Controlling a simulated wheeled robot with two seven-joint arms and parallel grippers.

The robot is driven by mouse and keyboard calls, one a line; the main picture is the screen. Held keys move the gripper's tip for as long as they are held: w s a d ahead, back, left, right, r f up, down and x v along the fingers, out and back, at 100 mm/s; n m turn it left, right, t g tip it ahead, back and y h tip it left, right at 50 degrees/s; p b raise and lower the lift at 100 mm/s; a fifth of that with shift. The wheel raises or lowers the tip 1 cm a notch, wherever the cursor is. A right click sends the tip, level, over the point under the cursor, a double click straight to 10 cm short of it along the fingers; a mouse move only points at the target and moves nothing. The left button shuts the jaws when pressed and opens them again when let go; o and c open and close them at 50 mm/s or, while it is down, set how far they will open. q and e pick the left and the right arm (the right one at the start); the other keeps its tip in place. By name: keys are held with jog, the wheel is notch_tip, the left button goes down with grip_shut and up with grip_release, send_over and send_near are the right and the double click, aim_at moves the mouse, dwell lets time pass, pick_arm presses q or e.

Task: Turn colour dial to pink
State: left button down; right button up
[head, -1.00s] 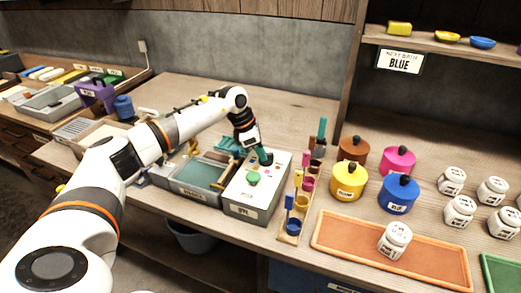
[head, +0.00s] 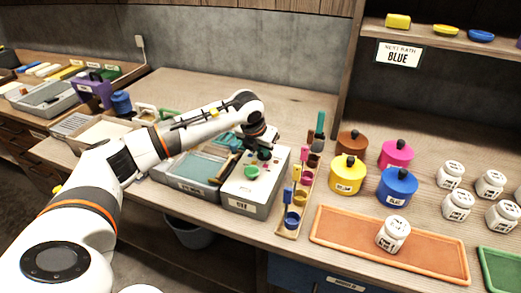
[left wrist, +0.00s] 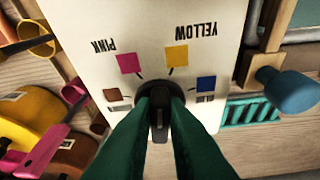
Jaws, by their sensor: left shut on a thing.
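The white dye box (head: 243,205) stands on the bench, with a green knob (head: 251,171) on its top. My left gripper (head: 264,154) is at the far part of that top, over the colour dial, which it mostly hides in the head view. In the left wrist view, its green fingers are shut on the black dial (left wrist: 159,110). Around the dial are a pink square (left wrist: 128,63), a yellow square (left wrist: 177,55), a blue square (left wrist: 206,83) and a brown square (left wrist: 112,95). The dial's grip points up between pink and yellow; its exact setting is unclear. My right gripper is not in view.
A rack of coloured cups (head: 294,215) stands close right of the box. A grey tray (head: 190,172) is close on its left. Lidded pots, including a yellow pot (head: 347,176), stand further right. A sign (head: 399,53) under the shelf reads BLUE.

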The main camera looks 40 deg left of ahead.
pick_arm(q)
jog(key=n, duration=0.1)
jog(key=n+y+b, duration=0.1)
jog(key=n, duration=0.1)
jog(key=shift+w+d+n, duration=0.15)
jog(key=shift+d+n, duration=0.15)
jog(key=shift+d+r+n+g+y+b, duration=0.15)
jog(key=shift+n+g+y+b, duration=0.45)
jog(key=shift+n, duration=0.8)
jog(key=shift+w, duration=0.1)
jog(key=c, duration=1.4)
grip_release()
jog(key=shift+c, duration=0.2)
jog(key=b+v, duration=0.1)
jog(key=v, duration=1.1)
